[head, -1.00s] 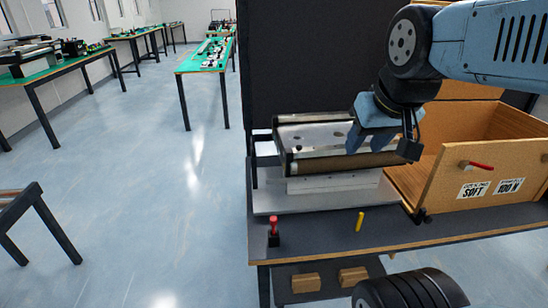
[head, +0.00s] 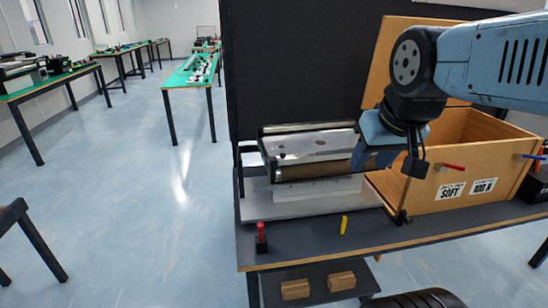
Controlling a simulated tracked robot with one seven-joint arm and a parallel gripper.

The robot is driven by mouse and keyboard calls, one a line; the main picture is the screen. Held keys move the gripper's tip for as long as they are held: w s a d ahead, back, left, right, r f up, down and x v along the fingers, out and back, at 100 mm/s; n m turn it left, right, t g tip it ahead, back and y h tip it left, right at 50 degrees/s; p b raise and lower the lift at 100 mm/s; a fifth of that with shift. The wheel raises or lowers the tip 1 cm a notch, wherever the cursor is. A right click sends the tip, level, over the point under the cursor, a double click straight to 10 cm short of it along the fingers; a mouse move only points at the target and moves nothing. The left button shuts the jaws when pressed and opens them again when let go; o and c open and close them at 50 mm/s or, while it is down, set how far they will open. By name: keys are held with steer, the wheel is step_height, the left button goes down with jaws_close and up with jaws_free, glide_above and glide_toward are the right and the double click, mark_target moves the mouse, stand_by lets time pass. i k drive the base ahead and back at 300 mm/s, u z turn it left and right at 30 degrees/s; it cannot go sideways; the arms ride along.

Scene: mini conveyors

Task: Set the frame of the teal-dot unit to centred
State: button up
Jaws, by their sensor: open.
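A mini conveyor unit (head: 300,149) with a metal top frame and a brown roller along its front edge sits on a light grey base plate (head: 300,203) on the dark bench. I see no teal dot on it, so I cannot tell whether it is the teal-dot unit. My gripper (head: 362,162), with blue fingers, is open and hangs at the unit's right end. The fingers overlap that end in the picture; whether they touch it I cannot tell. They hide part of the frame there.
A wooden box (head: 425,196) with a red-handled peg (head: 452,167) and labels stands just right of the unit. A red-topped switch (head: 261,237) and a yellow peg (head: 344,225) stand at the bench front. A dark panel (head: 290,60) rises behind.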

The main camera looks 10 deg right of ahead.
mark_target(289, 152)
steer(key=i, duration=0.85)
steer(key=u, duration=0.05)
